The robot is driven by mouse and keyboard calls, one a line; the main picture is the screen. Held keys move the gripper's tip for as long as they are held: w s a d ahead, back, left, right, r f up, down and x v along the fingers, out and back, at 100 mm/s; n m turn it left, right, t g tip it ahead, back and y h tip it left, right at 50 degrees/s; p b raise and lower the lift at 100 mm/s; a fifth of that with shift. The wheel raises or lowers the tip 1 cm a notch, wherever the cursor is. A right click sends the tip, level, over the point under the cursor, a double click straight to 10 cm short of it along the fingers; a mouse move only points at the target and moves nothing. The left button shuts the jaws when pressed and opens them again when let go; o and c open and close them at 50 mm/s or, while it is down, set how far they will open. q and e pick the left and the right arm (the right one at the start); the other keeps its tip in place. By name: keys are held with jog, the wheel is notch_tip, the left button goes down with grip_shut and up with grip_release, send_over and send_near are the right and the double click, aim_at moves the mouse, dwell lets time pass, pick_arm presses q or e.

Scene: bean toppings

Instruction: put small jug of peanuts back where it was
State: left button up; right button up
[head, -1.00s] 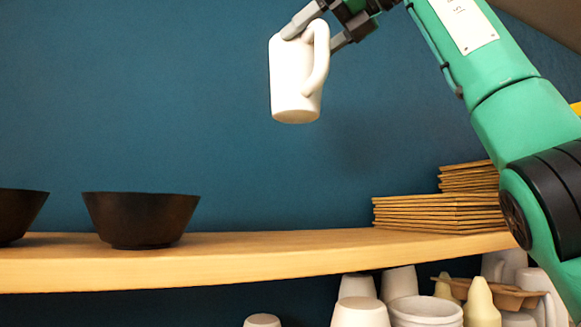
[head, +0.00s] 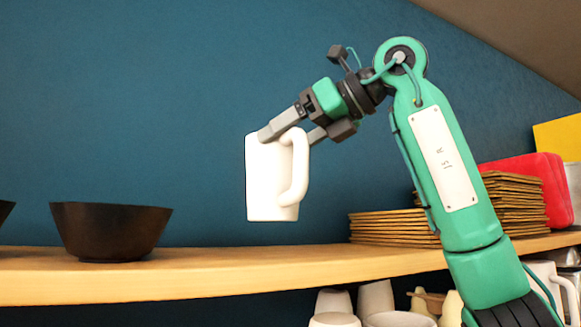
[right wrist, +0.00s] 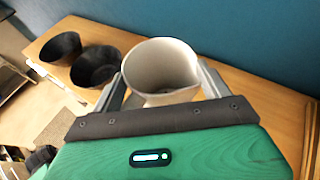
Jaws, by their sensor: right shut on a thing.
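The small jug (head: 268,185) is white with a looped handle. It hangs upright in the air above the wooden shelf in the head view. My right gripper (head: 290,130) is shut on the jug near its rim, with one finger on each side. The right wrist view shows the jug (right wrist: 160,68) from above between the fingers of my right gripper (right wrist: 165,90). Its inside looks pale, and I cannot tell whether peanuts are in it. My left gripper is not in view.
A dark bowl (head: 110,231) stands on the shelf (head: 200,277) at the left, with part of another beside it. Stacked brown square pieces (head: 395,228) and a red item (head: 540,185) are at the right. The shelf between bowl and stack is clear. White cups (head: 375,299) stand below.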

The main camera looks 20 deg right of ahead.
aim_at(291, 217)
jog(key=shift+w+f, duration=0.1)
jog(key=shift+f, duration=0.6)
jog(key=shift+s+f, duration=0.2)
jog(key=shift+f, duration=0.35)
jog(key=shift+s+f+p, duration=0.1)
jog(key=shift+f+p, duration=0.35)
jog(key=shift+f, duration=0.45)
jog(key=shift+w+f, duration=0.25)
jog(key=shift+f, duration=0.15)
jog(key=shift+s, duration=0.15)
jog(key=shift+s+f, duration=0.1)
jog(key=shift+f, duration=0.05)
jog(key=o, duration=1.2)
jog(key=shift+o, duration=1.4)
jog(key=shift+w, duration=0.2)
